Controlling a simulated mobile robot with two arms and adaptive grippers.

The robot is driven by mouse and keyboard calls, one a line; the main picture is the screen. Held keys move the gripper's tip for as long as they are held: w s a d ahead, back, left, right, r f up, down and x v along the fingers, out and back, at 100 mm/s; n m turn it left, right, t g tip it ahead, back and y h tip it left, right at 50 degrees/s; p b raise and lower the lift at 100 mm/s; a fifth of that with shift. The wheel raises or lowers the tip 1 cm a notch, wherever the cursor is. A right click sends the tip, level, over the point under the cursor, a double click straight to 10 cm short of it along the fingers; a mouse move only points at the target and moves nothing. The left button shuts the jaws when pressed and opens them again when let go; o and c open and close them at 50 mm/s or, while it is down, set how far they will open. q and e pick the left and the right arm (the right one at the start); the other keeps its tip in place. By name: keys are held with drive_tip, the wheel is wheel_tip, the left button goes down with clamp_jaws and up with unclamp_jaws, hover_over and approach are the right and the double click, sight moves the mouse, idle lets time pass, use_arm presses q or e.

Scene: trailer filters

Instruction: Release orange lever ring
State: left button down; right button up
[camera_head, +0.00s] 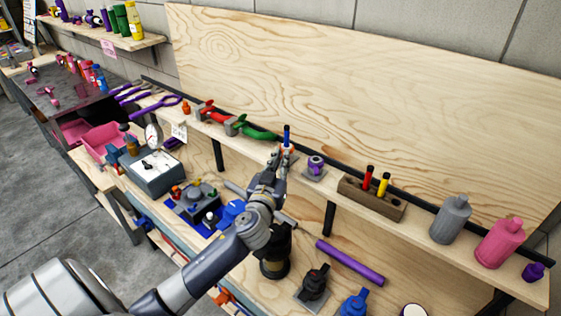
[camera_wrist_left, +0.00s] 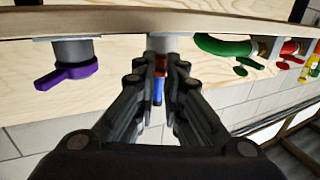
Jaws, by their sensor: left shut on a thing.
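My left gripper (camera_head: 281,160) reaches up to the front edge of the long wooden shelf. In the left wrist view its fingers (camera_wrist_left: 160,72) close around a small orange-red part (camera_wrist_left: 160,64), which looks like the orange lever ring; the fingers hide most of it. A blue piece (camera_wrist_left: 158,90) sticks out beyond the orange part, and it stands upright above the fingers in the head view (camera_head: 287,133). A grey cylinder sits between the orange part and the shelf in the wrist view. My right gripper is not in view.
A purple lever ring (camera_head: 316,163) on a grey mount stands just right of my gripper. Green-handled (camera_head: 256,133) and red-handled (camera_head: 207,110) tools lie to the left. A wooden block (camera_head: 371,199) with coloured sticks is farther right. A purple bar (camera_head: 350,262) lies below.

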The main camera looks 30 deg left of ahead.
use_arm(q)
drive_tip(key=n+y+b, duration=0.1)
drive_tip(key=g+y+b, duration=0.1)
drive_tip(key=b, duration=0.1)
drive_tip(key=d+n+y+b, duration=0.1)
drive_tip(key=shift+w+d+n+g+y, duration=0.1)
drive_tip(key=shift+w+n+g+y, duration=0.2)
drive_tip(key=shift+g+y, duration=0.1)
drive_tip(key=shift+r, duration=0.1)
drive_tip(key=c, duration=1.7)
unclamp_jaws()
drive_tip(key=v, duration=1.2)
drive_tip(key=shift+s, duration=0.1)
